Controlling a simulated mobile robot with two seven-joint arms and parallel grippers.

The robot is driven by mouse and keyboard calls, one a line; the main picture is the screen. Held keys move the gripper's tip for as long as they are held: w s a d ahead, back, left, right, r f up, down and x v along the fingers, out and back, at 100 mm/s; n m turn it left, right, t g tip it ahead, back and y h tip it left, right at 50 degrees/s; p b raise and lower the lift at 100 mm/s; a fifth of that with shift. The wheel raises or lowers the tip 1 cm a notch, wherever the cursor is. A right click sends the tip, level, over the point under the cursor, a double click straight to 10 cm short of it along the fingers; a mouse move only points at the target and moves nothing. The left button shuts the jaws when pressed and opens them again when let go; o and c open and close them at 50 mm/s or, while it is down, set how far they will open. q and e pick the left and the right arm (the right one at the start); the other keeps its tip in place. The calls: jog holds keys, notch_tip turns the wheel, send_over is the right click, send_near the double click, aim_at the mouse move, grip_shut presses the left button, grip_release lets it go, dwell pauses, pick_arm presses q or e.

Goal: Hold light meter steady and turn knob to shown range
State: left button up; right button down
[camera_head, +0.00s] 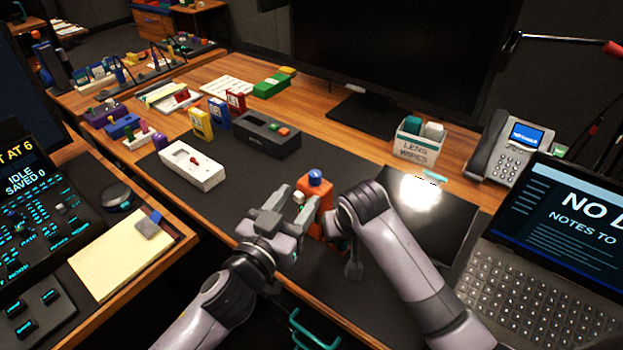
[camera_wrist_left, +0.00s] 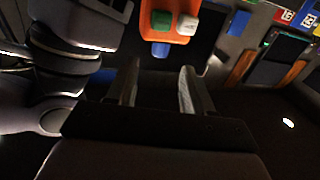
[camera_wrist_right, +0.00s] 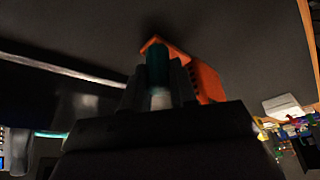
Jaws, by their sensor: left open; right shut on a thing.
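An orange device, apparently the light meter (camera_head: 312,190), stands on the dark mat with a blue knob (camera_head: 315,177) on top. Its orange body (camera_wrist_left: 172,6) with green and white parts shows at the top of the left wrist view, where a blue part (camera_wrist_left: 160,49) lies ahead of the fingers. My left gripper (camera_head: 291,207) is open, just left of the device, with nothing between its fingers (camera_wrist_left: 158,72). My right gripper (camera_wrist_right: 157,80) is shut on a teal part (camera_wrist_right: 158,65) against the orange body (camera_wrist_right: 207,82). My right wrist hides the device's right side. I cannot read the range.
A white box with a dial (camera_head: 190,167) and a dark box with buttons (camera_head: 267,137) stand behind to the left. A lens wipes box (camera_head: 416,149), phone (camera_head: 508,146) and laptop (camera_head: 540,240) are to the right. Bare mat (camera_head: 235,195) lies left of the device.

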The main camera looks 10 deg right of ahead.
aim_at(312, 180)
pick_arm(q)
jog(key=shift+x, duration=3.3)
grip_shut()
